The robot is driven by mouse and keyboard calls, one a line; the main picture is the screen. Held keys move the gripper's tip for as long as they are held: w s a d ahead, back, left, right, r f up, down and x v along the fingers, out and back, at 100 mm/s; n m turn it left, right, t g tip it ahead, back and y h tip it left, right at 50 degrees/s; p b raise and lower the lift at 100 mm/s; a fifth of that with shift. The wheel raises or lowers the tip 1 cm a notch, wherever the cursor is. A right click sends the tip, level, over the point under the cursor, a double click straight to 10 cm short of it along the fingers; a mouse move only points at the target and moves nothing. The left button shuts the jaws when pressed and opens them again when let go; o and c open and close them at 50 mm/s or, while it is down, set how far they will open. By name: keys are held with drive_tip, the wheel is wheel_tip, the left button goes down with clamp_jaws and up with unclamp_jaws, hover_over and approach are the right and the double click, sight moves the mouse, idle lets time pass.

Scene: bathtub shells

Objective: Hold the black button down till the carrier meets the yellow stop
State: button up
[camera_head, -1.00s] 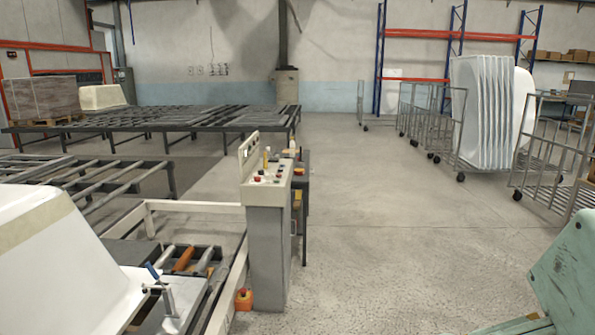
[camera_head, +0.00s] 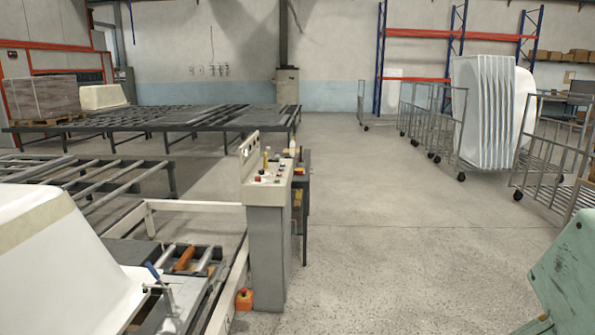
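A control pedestal (camera_head: 268,245) stands in the middle, with a sloped panel (camera_head: 266,179) on top. The panel carries several small buttons, some red and some dark; I cannot tell which one is the black button. A small yellow bottle-like item (camera_head: 266,160) stands at the panel. A white bathtub shell (camera_head: 60,270) lies at the lower left beside a roller track (camera_head: 185,262). I cannot make out a carrier or a yellow stop for certain. My gripper is not in view.
An orange-red box (camera_head: 243,299) sits on the floor at the pedestal's foot. Roller conveyors (camera_head: 150,122) fill the left. Wire carts (camera_head: 545,165) and stacked white shells (camera_head: 483,115) stand at the right. The concrete floor (camera_head: 390,220) right of the pedestal is clear.

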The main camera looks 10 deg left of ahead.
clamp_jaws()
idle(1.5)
